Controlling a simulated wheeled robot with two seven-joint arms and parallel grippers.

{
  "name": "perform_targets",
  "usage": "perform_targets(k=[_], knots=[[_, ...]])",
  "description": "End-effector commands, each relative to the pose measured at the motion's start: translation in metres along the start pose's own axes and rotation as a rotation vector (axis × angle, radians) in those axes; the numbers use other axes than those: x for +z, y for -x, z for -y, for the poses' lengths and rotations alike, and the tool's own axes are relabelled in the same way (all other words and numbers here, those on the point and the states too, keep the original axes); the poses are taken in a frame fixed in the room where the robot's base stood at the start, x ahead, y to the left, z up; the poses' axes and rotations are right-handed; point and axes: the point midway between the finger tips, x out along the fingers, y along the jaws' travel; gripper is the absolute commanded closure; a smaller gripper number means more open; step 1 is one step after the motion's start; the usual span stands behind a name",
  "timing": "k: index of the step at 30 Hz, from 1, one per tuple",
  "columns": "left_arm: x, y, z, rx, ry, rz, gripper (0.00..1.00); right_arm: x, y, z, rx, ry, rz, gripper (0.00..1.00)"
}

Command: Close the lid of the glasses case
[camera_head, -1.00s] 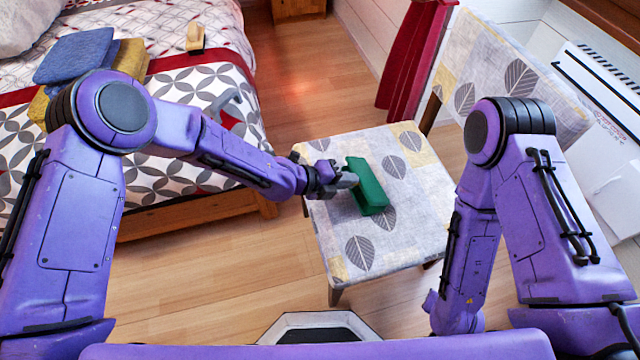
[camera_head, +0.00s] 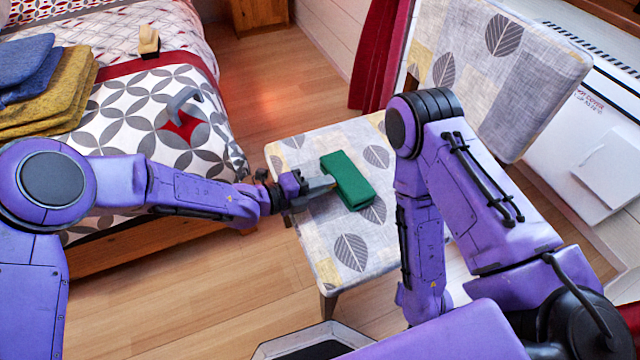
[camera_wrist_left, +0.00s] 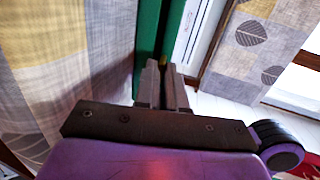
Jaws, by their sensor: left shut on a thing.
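The green glasses case (camera_head: 350,182) lies on the seat of the patterned chair. From the head it looks like a long box, with no raised lid that I can make out. My left gripper (camera_head: 327,186) reaches in from the left and meets the case's near left side. It is shut on an edge of the case, though the exact grip is hard to see. In the left wrist view the two fingers (camera_wrist_left: 162,84) are close together in front of the green case (camera_wrist_left: 148,40), which shows two green strips with a dark line between. My right gripper is out of sight.
The chair seat (camera_head: 318,232) has free room around the case; the chair's backrest (camera_head: 480,60) rises behind. My right forearm hangs over the seat's right side. A bed with folded cloths (camera_head: 60,90) stands at left. A white heater (camera_head: 590,140) is at right.

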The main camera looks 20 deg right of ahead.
Motion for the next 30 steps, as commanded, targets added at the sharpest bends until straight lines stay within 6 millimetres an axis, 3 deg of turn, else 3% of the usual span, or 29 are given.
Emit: perform_targets(k=[6, 7, 9, 18, 20, 30], knots=[[-0.001, 0.001, -0.004, 0.009, 0.0, -0.002, 1.0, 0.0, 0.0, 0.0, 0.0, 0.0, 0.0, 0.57], [-0.001, 0.001, -0.004, 0.009, 0.0, -0.001, 0.81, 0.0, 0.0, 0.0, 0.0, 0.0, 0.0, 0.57], [-0.001, 0.001, -0.004, 0.008, 0.0, -0.001, 0.67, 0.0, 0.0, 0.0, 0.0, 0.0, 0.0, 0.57], [0.0, 0.004, -0.001, 0.005, 0.0, 0.001, 0.67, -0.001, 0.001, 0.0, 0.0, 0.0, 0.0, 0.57], [0.001, 0.012, 0.0, 0.005, -0.001, 0.001, 0.67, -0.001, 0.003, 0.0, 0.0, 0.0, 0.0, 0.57], [0.0, 0.088, 0.0, 0.005, 0.001, 0.002, 0.67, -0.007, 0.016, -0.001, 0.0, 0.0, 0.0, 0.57]])
